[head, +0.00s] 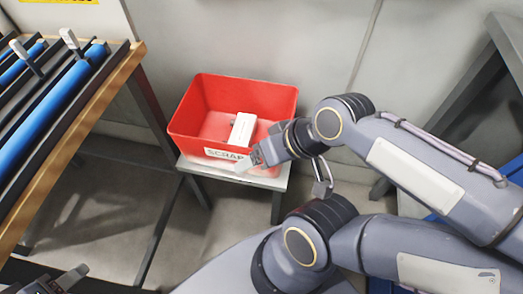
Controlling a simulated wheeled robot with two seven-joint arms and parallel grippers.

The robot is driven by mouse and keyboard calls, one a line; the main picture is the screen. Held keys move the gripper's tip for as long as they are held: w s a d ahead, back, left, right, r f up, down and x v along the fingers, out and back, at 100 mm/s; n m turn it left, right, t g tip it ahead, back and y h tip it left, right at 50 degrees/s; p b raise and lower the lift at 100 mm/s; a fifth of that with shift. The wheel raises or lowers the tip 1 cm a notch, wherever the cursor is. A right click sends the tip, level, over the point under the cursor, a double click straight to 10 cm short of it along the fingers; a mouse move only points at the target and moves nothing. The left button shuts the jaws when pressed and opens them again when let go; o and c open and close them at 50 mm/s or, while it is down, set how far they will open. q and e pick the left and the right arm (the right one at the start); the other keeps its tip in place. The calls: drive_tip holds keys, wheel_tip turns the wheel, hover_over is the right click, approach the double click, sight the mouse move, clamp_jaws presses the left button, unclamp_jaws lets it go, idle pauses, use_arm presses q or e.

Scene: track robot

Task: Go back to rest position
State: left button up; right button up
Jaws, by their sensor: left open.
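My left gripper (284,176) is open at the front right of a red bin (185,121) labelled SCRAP. One finger overlaps the bin's front rim in the picture; the other hangs to the right of the bin. Nothing is between the fingers. Its arm enters from the right side of the picture. A white box (242,129) lies inside the bin, apart from the fingers. Another of my arms crosses the lower right. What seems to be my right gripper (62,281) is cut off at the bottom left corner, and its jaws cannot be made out.
The bin stands on a small light grey table (262,183). A wood-edged rack (78,143) with blue rollers stands at the left. A grey wall (240,45) is behind the bin. Dark metal framing (475,95) stands at the right. Bare floor (110,200) shows between rack and table.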

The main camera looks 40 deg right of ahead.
wheel_tip(320, 180, up, 29)
drive_tip(key=p, duration=2.9)
